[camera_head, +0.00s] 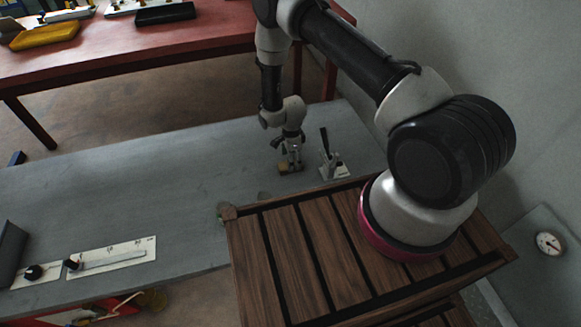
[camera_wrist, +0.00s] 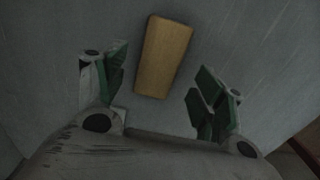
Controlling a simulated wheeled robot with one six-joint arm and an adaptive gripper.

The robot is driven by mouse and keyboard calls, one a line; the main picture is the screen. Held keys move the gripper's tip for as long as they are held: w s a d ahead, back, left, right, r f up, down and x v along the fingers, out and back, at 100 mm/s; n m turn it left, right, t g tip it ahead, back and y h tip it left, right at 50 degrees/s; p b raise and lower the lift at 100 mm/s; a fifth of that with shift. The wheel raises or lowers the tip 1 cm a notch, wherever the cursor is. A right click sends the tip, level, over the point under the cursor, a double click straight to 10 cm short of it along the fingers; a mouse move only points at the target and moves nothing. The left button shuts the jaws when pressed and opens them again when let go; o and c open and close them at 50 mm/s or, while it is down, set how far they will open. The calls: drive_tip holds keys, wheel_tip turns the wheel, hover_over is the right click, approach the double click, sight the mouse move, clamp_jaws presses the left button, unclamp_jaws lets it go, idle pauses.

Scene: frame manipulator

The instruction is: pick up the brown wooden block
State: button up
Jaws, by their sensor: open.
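The brown wooden block (camera_wrist: 163,56) lies flat on the grey table, a little tilted in the wrist view. It shows as a small tan shape (camera_head: 284,168) in the head view, partly beside my fingers. My gripper (camera_wrist: 160,88) is open and empty, with its green-padded fingers spread to the left and right of the block's near end. Most of the block extends beyond the fingertips in the wrist view. In the head view my gripper (camera_head: 291,165) points down at the block. I cannot tell the exact height of the fingertips above the table.
A toggle clamp (camera_head: 333,168) with a dark upright handle stands close to the right of my gripper. The grey table (camera_head: 140,200) is clear to the left. A slider panel (camera_head: 112,257) and a knob panel (camera_head: 32,272) lie at its near left. A red table (camera_head: 130,52) stands behind.

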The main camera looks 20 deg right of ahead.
wheel_tip(320, 180, down, 4)
drive_tip(key=shift+s+a+r, duration=0.1)
drive_tip(key=shift+s+a, duration=0.05)
drive_tip(key=shift+c, duration=0.2)
drive_tip(key=c, duration=1.1)
drive_tip(key=shift+r, duration=0.15)
